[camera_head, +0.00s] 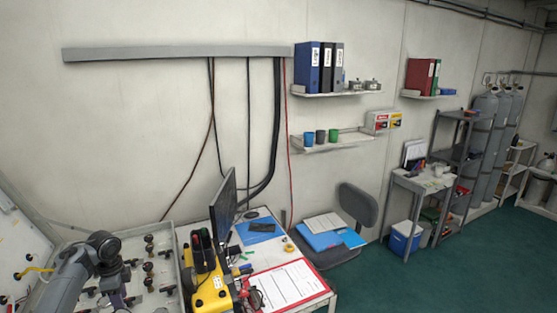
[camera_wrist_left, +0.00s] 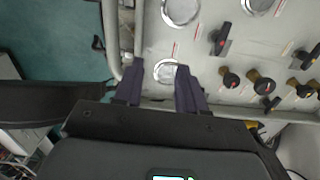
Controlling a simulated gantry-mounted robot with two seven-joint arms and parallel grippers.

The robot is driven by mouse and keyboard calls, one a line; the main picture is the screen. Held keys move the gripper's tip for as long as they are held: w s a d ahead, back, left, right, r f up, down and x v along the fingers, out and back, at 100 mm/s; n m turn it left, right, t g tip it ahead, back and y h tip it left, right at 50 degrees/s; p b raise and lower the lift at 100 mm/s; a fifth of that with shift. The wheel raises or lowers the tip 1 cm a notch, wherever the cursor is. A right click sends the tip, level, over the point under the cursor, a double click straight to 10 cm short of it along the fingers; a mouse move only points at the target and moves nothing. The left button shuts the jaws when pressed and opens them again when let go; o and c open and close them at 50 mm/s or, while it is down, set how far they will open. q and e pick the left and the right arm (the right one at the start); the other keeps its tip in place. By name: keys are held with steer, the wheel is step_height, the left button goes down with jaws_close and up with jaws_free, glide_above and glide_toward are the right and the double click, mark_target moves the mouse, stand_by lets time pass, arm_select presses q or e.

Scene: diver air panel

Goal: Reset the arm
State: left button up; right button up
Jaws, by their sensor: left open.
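My left arm (camera_head: 75,275) comes in from the lower left in the head view, over the left part of the air panel (camera_head: 165,240). Its gripper points down and is partly hidden by the wrist. In the left wrist view the left gripper (camera_wrist_left: 160,90) has its two dark fingers apart, with nothing between them. Beyond the fingers the panel shows a round gauge (camera_wrist_left: 167,71), a black-handled valve (camera_wrist_left: 221,39) and several dark knobs (camera_wrist_left: 230,78). I cannot tell how far the fingertips are from the panel. My right gripper is in neither view.
Right of the panel are a yellow device (camera_head: 212,292), a monitor (camera_head: 223,207) and a desk with a red-framed paper sheet (camera_head: 287,285). A chair (camera_head: 358,205) stands behind. Shelves with binders (camera_head: 327,68) hang on the wall.

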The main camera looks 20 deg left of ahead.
arm_select(q)
steer(key=w+d+r+m+t+y, duration=0.2)
steer(key=w+d+r+m+y, duration=0.3)
steer(key=w+d, duration=0.6)
steer(key=w+a+r+n+t, duration=0.1)
steer(key=a+r+n, duration=0.3)
steer(key=n, duration=1.5)
steer(key=s+d+f+m+t+h, duration=0.1)
steer(key=s+d+f+m, duration=0.2)
steer(key=s+d+f, duration=0.6)
steer(key=s+d+f+m+h, duration=0.15)
steer(key=s+d+f, duration=0.35)
steer(key=d+f, duration=0.65)
steer(key=s+d+r+m+h, duration=0.1)
steer(key=s+d, duration=0.7)
steer(key=s, duration=0.4)
steer(key=s+d+r+m+h, duration=0.1)
steer(key=s+d+r+h, duration=0.1)
steer(key=s+d, duration=0.8)
steer(key=w+a+p+v, duration=0.1)
steer(key=a+p+v, duration=0.1)
steer(key=p+v, duration=0.9)
steer(key=shift+w+r+p, duration=0.3)
steer(key=shift+r+p, duration=0.2)
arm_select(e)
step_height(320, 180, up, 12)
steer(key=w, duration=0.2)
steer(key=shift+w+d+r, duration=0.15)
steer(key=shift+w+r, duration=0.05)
